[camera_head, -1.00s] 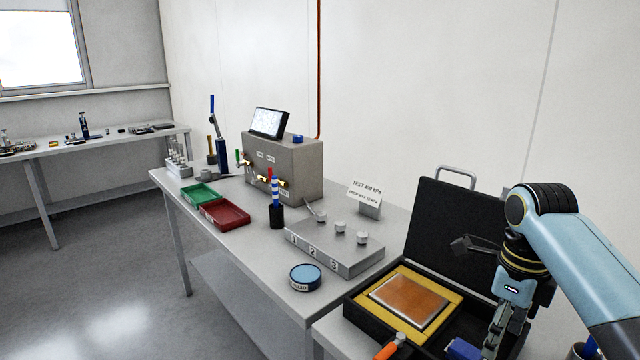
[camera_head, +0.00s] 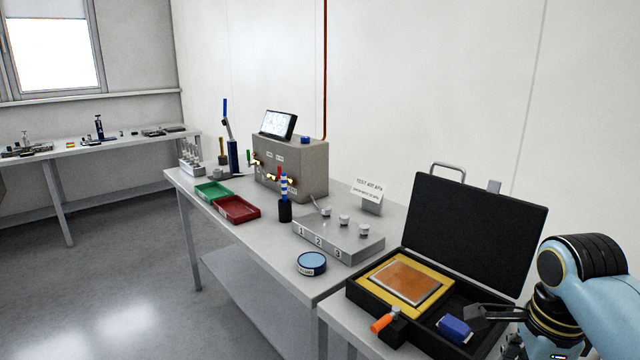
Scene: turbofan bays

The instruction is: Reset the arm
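My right arm comes in at the lower right, bent, above the right end of the open black case (camera_head: 475,232). Part of my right gripper (camera_head: 490,314) shows as dark fingers over the case's right side, near a blue block (camera_head: 455,329). The rest of the gripper is cut off or hidden behind the wrist, so its opening is unclear. I see nothing held in it. My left arm and gripper are out of view.
The bench carries a numbered grey block (camera_head: 338,240), blue round tin (camera_head: 312,263), red tray (camera_head: 237,208), green tray (camera_head: 213,192) and grey test box (camera_head: 300,170).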

